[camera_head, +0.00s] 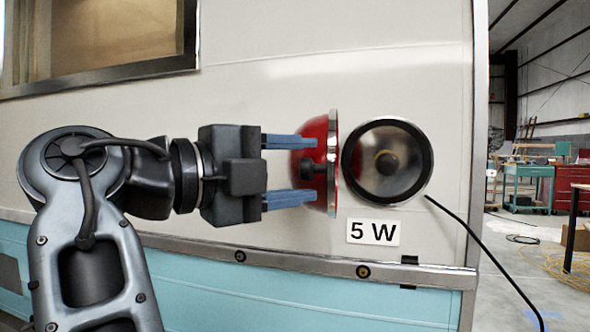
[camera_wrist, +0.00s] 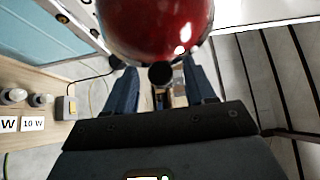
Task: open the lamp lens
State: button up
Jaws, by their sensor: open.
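The red lamp lens (camera_head: 318,150) stands swung out from the camper wall, edge-on in the head view, with its silver rim (camera_head: 333,165) facing right. The round lamp base (camera_head: 387,161) is uncovered, with a black ring and a bulb (camera_head: 386,162) in its middle. My gripper (camera_head: 312,170) is open at the left of the lens. Its blue fingers lie above and below the lens's dark knob (camera_head: 307,168). In the wrist view the red lens (camera_wrist: 155,25) fills the top, and the knob (camera_wrist: 160,75) sits between the fingers. Contact of the fingers with the lens cannot be told.
A "5 W" label (camera_head: 373,232) is on the wall below the lamp. A black cable (camera_head: 480,245) runs down right.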

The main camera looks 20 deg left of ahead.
jog(key=v, duration=0.7)
jog(key=shift+s+a, duration=0.2)
